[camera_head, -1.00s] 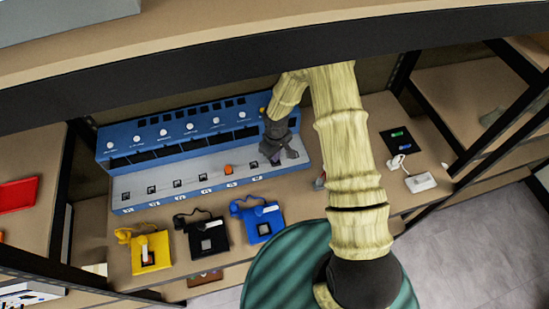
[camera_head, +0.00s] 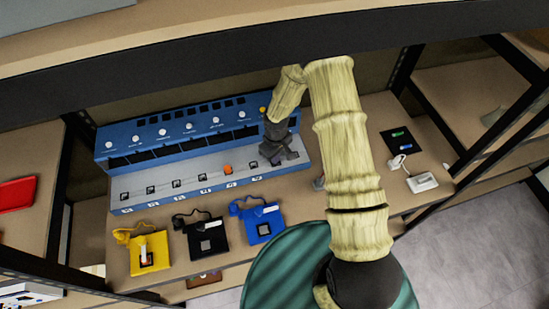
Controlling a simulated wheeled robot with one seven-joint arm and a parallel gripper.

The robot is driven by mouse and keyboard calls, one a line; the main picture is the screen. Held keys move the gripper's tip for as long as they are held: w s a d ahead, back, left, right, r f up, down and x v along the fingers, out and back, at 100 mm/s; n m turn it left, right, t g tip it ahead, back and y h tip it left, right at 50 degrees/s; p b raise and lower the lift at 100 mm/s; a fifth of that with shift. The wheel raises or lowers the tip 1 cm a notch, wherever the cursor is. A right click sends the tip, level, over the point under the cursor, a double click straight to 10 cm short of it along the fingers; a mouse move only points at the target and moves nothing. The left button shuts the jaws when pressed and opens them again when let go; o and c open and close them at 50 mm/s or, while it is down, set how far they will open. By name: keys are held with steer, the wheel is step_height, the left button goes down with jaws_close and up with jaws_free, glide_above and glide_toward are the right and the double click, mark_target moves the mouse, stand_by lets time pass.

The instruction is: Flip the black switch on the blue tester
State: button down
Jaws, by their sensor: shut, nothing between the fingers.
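The long blue tester (camera_head: 130,153) stands at the back of the shelf, with a row of white knobs along its top and small black switches on its pale front ledge. One black switch (camera_head: 177,184) is left of an orange one (camera_head: 228,169). My gripper (camera_head: 272,160) is dark, shut and empty, over the right end of the ledge. It hides the ledge there, including any switch under it; I cannot tell whether it touches the tester.
In front are small yellow (camera_head: 164,250), black (camera_head: 195,229) and blue (camera_head: 251,239) corded devices. A white device (camera_head: 422,182) and a black pad (camera_head: 389,141) lie to the right. A dark shelf beam (camera_head: 200,78) crosses above the tester.

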steer(key=shift+r+p, duration=2.45)
steer(key=shift+r, duration=1)
steer(key=shift+a, duration=0.1)
